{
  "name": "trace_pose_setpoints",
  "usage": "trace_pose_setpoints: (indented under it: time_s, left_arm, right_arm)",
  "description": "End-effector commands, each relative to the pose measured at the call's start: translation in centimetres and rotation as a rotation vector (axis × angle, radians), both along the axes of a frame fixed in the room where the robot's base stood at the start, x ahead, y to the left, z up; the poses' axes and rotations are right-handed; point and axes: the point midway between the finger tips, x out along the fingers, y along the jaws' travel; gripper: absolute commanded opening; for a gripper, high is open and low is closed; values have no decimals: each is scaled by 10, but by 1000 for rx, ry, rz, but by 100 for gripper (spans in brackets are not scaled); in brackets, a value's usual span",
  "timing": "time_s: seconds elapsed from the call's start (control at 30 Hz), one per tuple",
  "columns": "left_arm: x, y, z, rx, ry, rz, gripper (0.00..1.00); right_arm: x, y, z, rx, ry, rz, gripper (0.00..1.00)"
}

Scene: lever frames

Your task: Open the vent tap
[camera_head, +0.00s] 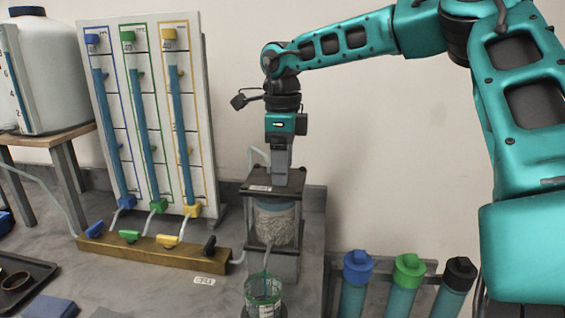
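No tap carries a readable "vent" name, so I cannot tell which one is the vent tap. A brown manifold bar (150,259) bears a blue tap (95,229), a green tap (129,236), a yellow tap (167,241) and a black tap (209,245). A framed clear canister (274,224) with pale grains stands right of the bar, under a dark top plate (262,187). My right gripper (280,178) points straight down at this plate, its fingertips at or just above it. The fingers look like one grey block, and anything between them is hidden. My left gripper is out of view.
Capped bottles, blue (357,266), green (408,270) and black (459,273), stand at the right. A white tank (60,75) is at far left.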

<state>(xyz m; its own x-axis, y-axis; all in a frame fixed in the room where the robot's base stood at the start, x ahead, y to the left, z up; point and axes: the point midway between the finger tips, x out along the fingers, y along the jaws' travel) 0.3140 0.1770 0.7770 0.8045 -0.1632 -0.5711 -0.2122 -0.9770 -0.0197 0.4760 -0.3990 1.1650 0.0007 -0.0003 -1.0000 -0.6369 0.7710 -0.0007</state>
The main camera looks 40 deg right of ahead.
Motion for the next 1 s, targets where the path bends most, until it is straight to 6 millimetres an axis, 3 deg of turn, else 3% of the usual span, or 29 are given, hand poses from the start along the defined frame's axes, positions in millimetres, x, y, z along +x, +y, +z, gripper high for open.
trace_pose_setpoints:
  time_s: [0.23, 0.37, 0.8, 1.0]
  left_arm:
    - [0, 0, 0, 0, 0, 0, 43]
    - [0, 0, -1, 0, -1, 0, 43]
    - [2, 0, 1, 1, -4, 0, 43]
    - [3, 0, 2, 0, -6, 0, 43]
  right_arm:
    - [0, 0, 1, 0, 0, -1, 72]
    - [1, 0, 13, -2, -3, -1, 72]
    - [1, 0, 104, -2, -4, -1, 72]
    - [0, 0, 125, 0, -1, 0, 72]
